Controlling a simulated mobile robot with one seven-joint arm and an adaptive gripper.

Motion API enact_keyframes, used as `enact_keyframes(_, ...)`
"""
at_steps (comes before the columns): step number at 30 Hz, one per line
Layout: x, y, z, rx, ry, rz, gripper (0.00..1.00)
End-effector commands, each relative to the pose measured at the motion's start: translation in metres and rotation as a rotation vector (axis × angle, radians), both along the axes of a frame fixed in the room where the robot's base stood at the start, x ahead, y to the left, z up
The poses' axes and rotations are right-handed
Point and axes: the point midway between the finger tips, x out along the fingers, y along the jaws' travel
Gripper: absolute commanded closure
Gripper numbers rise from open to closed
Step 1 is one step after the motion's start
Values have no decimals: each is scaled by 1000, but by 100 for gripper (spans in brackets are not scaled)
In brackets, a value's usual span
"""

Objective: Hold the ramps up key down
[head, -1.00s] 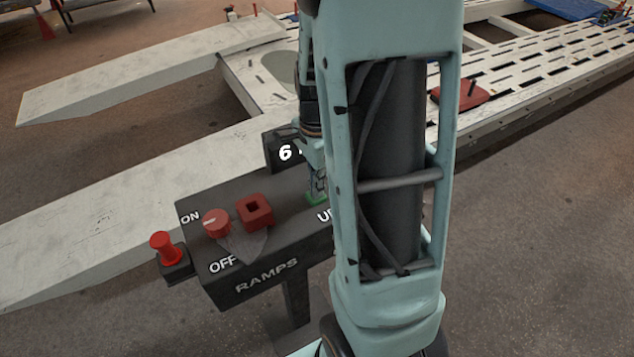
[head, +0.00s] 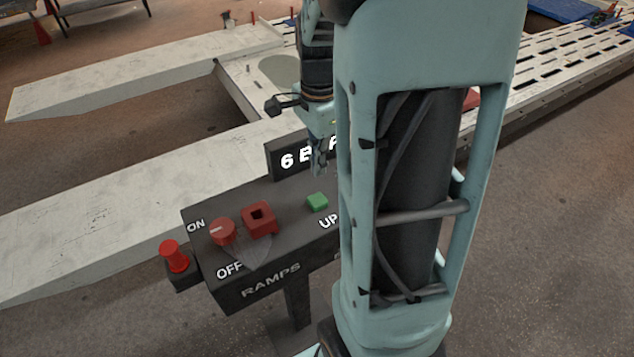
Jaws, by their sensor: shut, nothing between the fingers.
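The ramps control box (head: 225,292) is dark grey, with white ON, OFF, RAMPS and UP lettering. The green UP key (head: 317,202) sits on its top face, fully visible and not touched. My gripper (head: 319,172) is shut and empty. It hangs above and slightly behind the green key, with a small gap between them. A red round knob (head: 222,232) and a red square part with a hole (head: 258,220) are to the left of the key. My arm hides the right part of the box.
A red mushroom-shaped button (head: 174,256) stands at the box's left side. A dark sign (head: 284,160) starting with "6" rises behind the box, partly hidden by my gripper. White ramps (head: 110,208) of the frame bench lie behind. Open floor (head: 550,240) is at the right.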

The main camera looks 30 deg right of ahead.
Motion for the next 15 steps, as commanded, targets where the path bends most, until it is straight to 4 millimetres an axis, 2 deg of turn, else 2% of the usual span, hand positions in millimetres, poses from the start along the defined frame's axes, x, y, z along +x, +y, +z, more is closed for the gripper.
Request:
enact_keyframes(3, 1, 0, 20, -2, -4, 0, 100)
enact_keyframes(6, 1, 0, 31, -1, -3, 0, 100)
enact_keyframes(15, 0, 0, 39, -1, -1, 0, 100)
